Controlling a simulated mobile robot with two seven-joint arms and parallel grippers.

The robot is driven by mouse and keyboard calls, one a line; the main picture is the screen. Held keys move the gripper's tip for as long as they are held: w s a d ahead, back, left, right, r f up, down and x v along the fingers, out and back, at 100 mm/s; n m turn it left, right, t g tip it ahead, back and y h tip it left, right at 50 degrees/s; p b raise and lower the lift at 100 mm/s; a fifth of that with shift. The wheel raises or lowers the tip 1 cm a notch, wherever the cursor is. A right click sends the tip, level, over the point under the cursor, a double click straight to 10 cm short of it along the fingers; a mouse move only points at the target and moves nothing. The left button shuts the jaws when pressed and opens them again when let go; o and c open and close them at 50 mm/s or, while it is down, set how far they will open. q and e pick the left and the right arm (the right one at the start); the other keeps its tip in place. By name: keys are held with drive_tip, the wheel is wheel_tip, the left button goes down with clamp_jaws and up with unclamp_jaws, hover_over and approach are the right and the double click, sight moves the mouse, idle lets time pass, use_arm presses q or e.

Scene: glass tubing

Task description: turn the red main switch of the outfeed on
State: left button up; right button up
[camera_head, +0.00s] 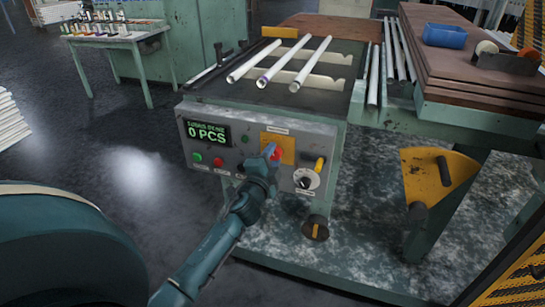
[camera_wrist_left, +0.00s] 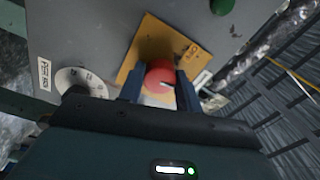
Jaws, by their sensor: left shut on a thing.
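The red main switch (camera_wrist_left: 159,76) is a round red knob on a yellow plate (camera_wrist_left: 185,49) on the grey control panel. In the head view the red switch (camera_head: 276,153) shows beside my gripper, in front of its yellow plate (camera_head: 279,143). My left gripper (camera_head: 271,154) is at the switch. In the left wrist view the two fingers of my left gripper (camera_wrist_left: 160,88) stand on either side of the red knob, shut on it. The marking on the plate is too small to read surely. My right gripper is not in view.
The control panel (camera_head: 240,127) carries a display reading "0 PCS", a green button (camera_head: 197,157), a red button (camera_head: 218,162) and a dial (camera_head: 306,179) right of the switch. Glass tubes (camera_head: 282,62) lie on top of the machine. A yellow bracket (camera_head: 440,172) stands at right.

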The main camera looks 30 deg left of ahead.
use_arm(q)
drive_tip(key=shift+m, duration=1)
drive_tip(key=o, duration=1)
drive_tip(key=v, duration=1.3)
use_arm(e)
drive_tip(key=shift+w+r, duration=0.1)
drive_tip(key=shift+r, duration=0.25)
use_arm(q)
drive_tip(key=shift+s, duration=0.15)
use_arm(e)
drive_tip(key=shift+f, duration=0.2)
